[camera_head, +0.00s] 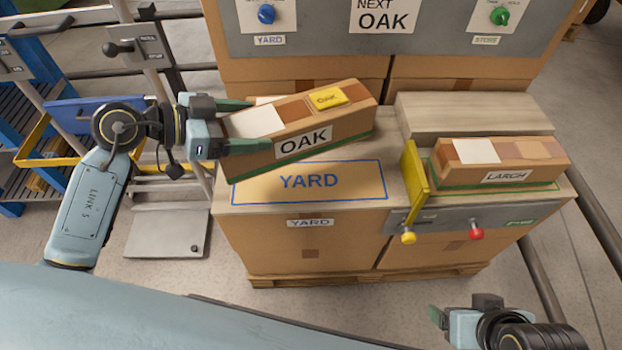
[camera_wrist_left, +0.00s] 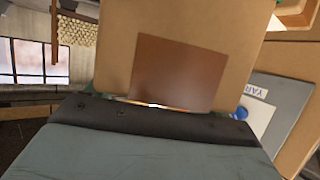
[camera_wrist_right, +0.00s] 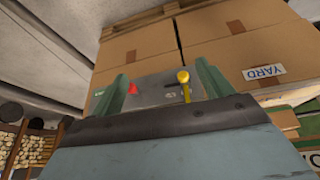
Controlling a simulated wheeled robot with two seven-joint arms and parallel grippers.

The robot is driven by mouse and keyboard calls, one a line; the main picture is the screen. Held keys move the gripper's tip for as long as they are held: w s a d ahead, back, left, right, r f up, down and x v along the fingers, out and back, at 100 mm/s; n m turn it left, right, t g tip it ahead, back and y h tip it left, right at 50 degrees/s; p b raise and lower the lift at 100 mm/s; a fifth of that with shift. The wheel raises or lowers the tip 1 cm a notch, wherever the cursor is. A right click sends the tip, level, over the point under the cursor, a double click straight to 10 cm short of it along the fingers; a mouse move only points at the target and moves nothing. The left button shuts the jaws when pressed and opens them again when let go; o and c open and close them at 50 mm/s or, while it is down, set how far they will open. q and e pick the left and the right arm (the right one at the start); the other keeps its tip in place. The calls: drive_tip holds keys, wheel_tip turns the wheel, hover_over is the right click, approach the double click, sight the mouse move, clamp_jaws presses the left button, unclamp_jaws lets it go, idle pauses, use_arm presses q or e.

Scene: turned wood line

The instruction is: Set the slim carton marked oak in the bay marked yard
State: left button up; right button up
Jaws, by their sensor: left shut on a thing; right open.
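The slim carton marked OAK (camera_head: 350,112) is brown with a white patch and a yellow tag on top. My left gripper (camera_head: 240,125) is shut on its left end and holds it tilted, its right end higher, over the back of the bay marked YARD (camera_head: 308,183). The carton hides part of the bay's back edge; whether it touches the surface I cannot tell. In the left wrist view the carton (camera_wrist_left: 180,75) fills the middle. The bay's blue outline is empty in front. My right gripper (camera_head: 440,317) is open and empty at the lower right; its fingers show in the right wrist view (camera_wrist_right: 165,90).
A carton marked LARCH (camera_head: 500,162) lies in the green-outlined bay at the right. A yellow upright plate (camera_head: 414,172) stands between the bays. A yellow knob (camera_head: 408,238) and a red knob (camera_head: 477,234) stick out in front. A panel with a NEXT OAK sign (camera_head: 383,15) stands behind.

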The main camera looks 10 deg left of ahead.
use_arm(q)
drive_tip(key=shift+s+f, duration=0.25)
drive_tip(key=shift+f, duration=0.65)
wheel_tip(320, 180, down, 3)
drive_tip(key=shift+f+b, duration=0.15)
drive_tip(key=shift+b, duration=0.9)
wheel_tip(320, 180, down, 3)
drive_tip(key=shift+r+b, duration=0.1)
drive_tip(key=shift+b, duration=0.8)
use_arm(e)
drive_tip(key=w+a+r+t+y, duration=0.3)
drive_tip(key=w+a+r+t, duration=0.2)
drive_tip(key=w+r+t, duration=0.55)
use_arm(q)
drive_tip(key=shift+f, duration=0.25)
wheel_tip(320, 180, down, 3)
drive_tip(key=b, duration=0.2)
drive_tip(key=shift+f+b, duration=0.1)
drive_tip(key=shift+b, duration=0.2)
drive_tip(key=shift+f, duration=0.1)
use_arm(e)
wheel_tip(320, 180, up, 11)
drive_tip(key=a+n+t+y, duration=0.1)
drive_tip(key=a+t+y, duration=0.1)
drive_tip(key=t, duration=0.5)
drive_tip(key=shift+s+f+y, duration=0.2)
drive_tip(key=shift+y, duration=0.2)
drive_tip(key=shift+a, duration=0.1)
